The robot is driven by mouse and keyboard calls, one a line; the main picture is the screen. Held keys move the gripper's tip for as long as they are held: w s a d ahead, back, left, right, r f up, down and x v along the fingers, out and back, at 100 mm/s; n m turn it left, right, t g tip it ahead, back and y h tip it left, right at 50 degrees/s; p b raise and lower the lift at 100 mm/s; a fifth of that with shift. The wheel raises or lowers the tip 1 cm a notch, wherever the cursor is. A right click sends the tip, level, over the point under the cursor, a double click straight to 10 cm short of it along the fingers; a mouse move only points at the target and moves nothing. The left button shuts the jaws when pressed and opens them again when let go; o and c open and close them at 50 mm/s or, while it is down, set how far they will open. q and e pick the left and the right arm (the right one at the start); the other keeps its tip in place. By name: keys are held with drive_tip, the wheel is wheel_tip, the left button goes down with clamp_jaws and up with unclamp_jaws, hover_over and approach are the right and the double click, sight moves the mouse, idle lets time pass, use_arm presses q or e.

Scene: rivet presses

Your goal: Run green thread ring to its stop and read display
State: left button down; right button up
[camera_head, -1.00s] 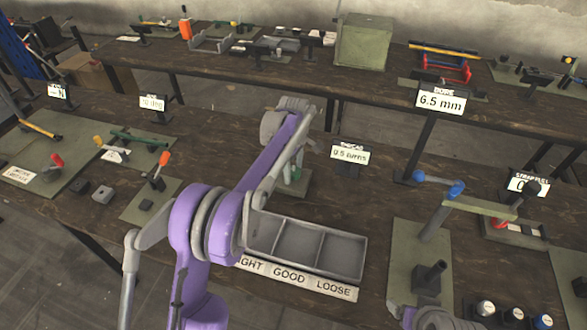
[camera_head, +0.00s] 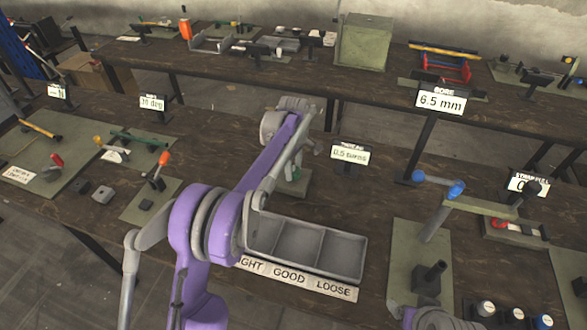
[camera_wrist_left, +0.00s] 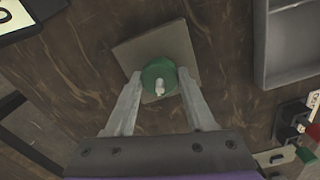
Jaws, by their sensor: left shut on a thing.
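The green thread ring (camera_wrist_left: 159,75) is round with a pale stud at its centre, on a square olive plate (camera_wrist_left: 180,45) in the left wrist view. My left gripper (camera_wrist_left: 160,92) is shut on it, one finger on each side. In the head view the ring (camera_head: 293,184) is partly hidden behind my purple left arm, and the left fingers are hard to make out. A small display (camera_head: 350,154) stands just right of the ring and appears to read 0.5 turns. My right gripper is not clearly seen.
A grey tray (camera_head: 364,258) with compartments is in front of the ring; its visible labels are GOOD, LOOSE and a partly hidden one. A press with a blue-knobbed handle (camera_head: 455,190) stands at right. Other displays include one reading 6.5 mm (camera_head: 441,101).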

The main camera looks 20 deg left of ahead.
use_arm(q)
drive_tip(key=m, duration=1.5)
drive_tip(key=shift+m+b, duration=0.3)
drive_tip(key=shift+m, duration=0.1)
drive_tip(key=m, duration=0.4)
drive_tip(key=shift+m, duration=0.4)
drive_tip(key=shift+c, duration=1.3)
unclamp_jaws()
drive_tip(key=shift+r, duration=0.1)
